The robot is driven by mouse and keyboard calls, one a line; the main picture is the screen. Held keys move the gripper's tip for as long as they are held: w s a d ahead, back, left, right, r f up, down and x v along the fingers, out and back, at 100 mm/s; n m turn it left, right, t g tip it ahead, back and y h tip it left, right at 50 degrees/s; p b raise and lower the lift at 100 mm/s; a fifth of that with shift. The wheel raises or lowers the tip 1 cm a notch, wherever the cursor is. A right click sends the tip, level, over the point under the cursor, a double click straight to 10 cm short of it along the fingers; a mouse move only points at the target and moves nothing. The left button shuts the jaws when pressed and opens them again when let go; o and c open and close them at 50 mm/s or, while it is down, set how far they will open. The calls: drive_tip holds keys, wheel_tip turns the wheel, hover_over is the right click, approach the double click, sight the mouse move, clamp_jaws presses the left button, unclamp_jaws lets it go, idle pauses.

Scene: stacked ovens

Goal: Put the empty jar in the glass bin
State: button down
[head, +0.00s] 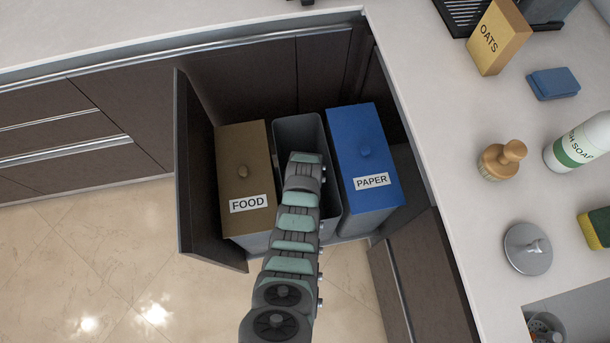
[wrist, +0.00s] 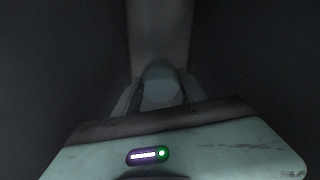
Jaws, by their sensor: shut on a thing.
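An open grey bin (head: 292,128) stands between the brown FOOD bin (head: 243,175) and the blue PAPER bin (head: 364,150). It has no lid on, and no label of it shows. My arm reaches down into it, and the fingers are hidden in the head view. In the dark wrist view my gripper (wrist: 158,98) is shut on a pale, rounded thing, seemingly the jar (wrist: 160,84), of which only a part shows between the fingers. Dark bin walls surround it. I cannot tell whether the jar touches the bin floor.
The bins sit in a corner cabinet with its dark door (head: 196,180) open at the left.

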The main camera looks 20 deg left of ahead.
wheel_tip(320, 180, down, 10)
drive_tip(key=b, duration=0.6)
drive_tip(key=shift+r, duration=0.15)
drive_tip(key=c, duration=0.6)
unclamp_jaws()
wheel_tip(320, 180, up, 11)
drive_tip(key=p, duration=0.6)
drive_tip(key=shift+p, duration=0.4)
